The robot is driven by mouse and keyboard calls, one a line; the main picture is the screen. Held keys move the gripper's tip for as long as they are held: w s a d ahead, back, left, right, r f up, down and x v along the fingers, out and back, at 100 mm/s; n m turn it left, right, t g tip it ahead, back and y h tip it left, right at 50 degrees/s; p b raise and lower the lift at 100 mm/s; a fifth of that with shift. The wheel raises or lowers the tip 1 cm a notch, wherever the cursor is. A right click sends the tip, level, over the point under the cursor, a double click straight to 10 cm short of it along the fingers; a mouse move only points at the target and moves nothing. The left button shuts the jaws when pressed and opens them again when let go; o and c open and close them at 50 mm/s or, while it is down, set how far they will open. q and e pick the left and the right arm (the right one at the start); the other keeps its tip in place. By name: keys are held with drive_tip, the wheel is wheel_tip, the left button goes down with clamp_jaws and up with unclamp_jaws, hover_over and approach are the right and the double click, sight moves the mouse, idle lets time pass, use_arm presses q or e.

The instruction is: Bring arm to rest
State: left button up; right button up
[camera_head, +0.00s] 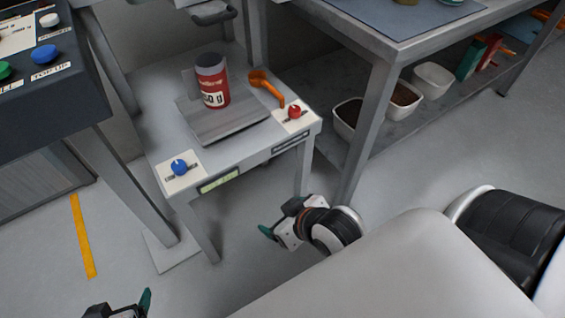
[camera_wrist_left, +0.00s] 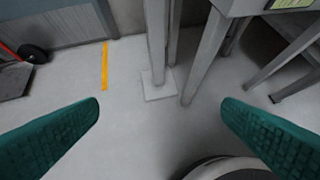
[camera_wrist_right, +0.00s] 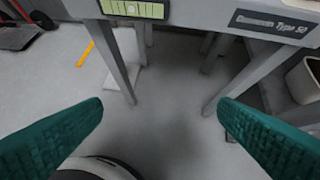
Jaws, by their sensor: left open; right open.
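My left gripper (camera_head: 130,306) shows only in part at the bottom left of the head view. In the left wrist view its two green fingers (camera_wrist_left: 160,115) stand wide apart with nothing between them but floor. My right gripper (camera_head: 268,232) is low in front of the small grey table, over the floor. In the right wrist view its green fingers (camera_wrist_right: 160,112) are also wide apart and empty. Both grippers are clear of the table and touch nothing that I can see.
The small table (camera_head: 160,130) holds a red can (camera_head: 214,88) on a scale plate (camera_head: 225,125), an orange scoop (camera_head: 266,88), a blue knob (camera_head: 179,167) and a red knob (camera_head: 294,111). A control panel (camera_head: 60,95) stands left, a workbench (camera_head: 425,38) right. The floor between is free.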

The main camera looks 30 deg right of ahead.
idle(0.5)
